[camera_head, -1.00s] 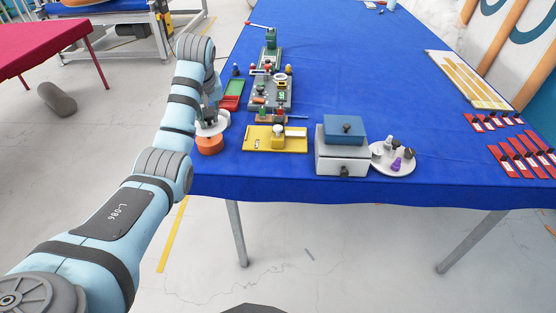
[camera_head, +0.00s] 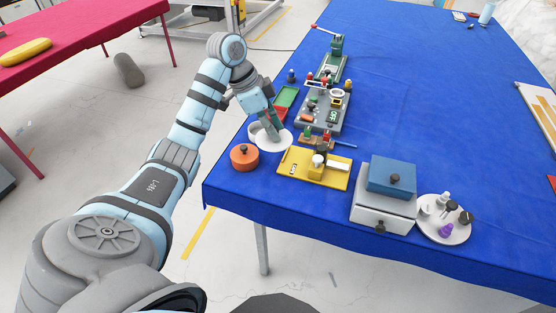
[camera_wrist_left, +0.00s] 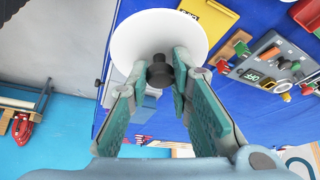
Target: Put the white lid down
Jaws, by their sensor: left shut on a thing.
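The white lid (camera_head: 283,140) shows in the head view near the table's left edge, beside a round orange lidded pot (camera_head: 244,157). My left gripper (camera_head: 271,126) is above the lid and shut on its dark knob. In the left wrist view the lid (camera_wrist_left: 150,30) is a pale disc, and the fingers (camera_wrist_left: 160,80) close on its dark knob from both sides. I cannot tell whether the lid touches the surface below it. My right gripper is not in view.
A yellow board (camera_head: 302,174) lies to the right of the orange pot. Red and green trays (camera_head: 286,97) and a grey board (camera_head: 316,116) are behind. A blue and white box (camera_head: 385,212) and a round plate (camera_head: 436,232) stand farther right. The blue table's middle (camera_head: 420,110) is clear.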

